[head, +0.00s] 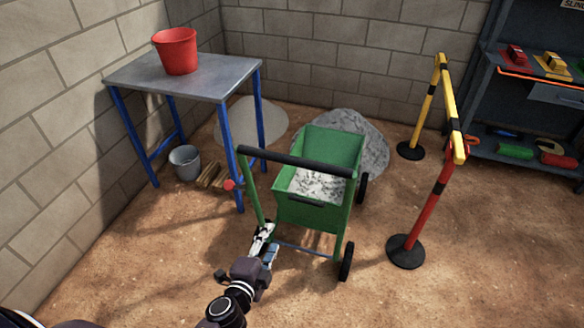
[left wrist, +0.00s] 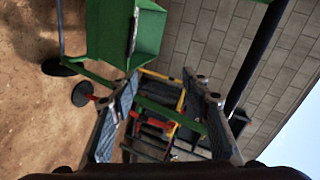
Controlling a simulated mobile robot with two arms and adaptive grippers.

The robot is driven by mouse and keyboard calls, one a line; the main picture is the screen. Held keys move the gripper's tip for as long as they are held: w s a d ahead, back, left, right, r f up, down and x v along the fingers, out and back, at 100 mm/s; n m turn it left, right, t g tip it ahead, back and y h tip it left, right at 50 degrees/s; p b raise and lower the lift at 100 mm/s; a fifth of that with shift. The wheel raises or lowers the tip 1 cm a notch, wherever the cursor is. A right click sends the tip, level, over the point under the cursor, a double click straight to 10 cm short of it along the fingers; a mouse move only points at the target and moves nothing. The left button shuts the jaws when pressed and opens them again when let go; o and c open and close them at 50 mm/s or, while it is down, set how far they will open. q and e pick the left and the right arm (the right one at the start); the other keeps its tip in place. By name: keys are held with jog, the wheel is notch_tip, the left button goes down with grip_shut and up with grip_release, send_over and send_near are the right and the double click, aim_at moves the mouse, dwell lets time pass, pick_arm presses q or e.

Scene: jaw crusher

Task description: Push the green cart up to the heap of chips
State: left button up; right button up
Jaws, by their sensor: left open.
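The green cart (head: 305,214) stands upright in the head view, with pale grey chips (head: 318,184) in its tray and a black handle bar (head: 295,163) on its near side. A grey heap of chips (head: 372,142) lies just behind it, partly hidden by the tray; I cannot tell whether they touch. My left gripper (head: 267,232) is open at the foot of the cart's left green post (head: 252,192). In the left wrist view the open fingers (left wrist: 162,88) have a green bar (left wrist: 165,111) crossing between them, and the cart tray (left wrist: 112,40) shows upper left. My right gripper is not visible.
A blue-legged table (head: 215,75) with a red bucket (head: 176,52) stands left. A paler heap (head: 252,120) and a grey bucket (head: 185,161) are near it. A barrier with a red post (head: 428,205) stands right of the cart. Shelving (head: 535,110) is at the right.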

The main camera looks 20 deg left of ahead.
pick_arm(q)
notch_tip(320, 180, up, 14)
jog(key=w+m+t, duration=0.2)
jog(key=m+t, duration=0.1)
jog(key=t, duration=0.1)
send_near(291, 165)
jog(key=w, duration=0.2)
jog(key=w+p, duration=0.1)
jog(key=w, duration=0.1)
jog(key=shift+r, duration=0.4)
jog(key=w, duration=0.3)
jog(key=w+b, duration=0.1)
jog(key=w, duration=0.3)
jog(key=shift+w+d+f, duration=0.15)
jog(key=shift+w, duration=0.15)
grip_shut()
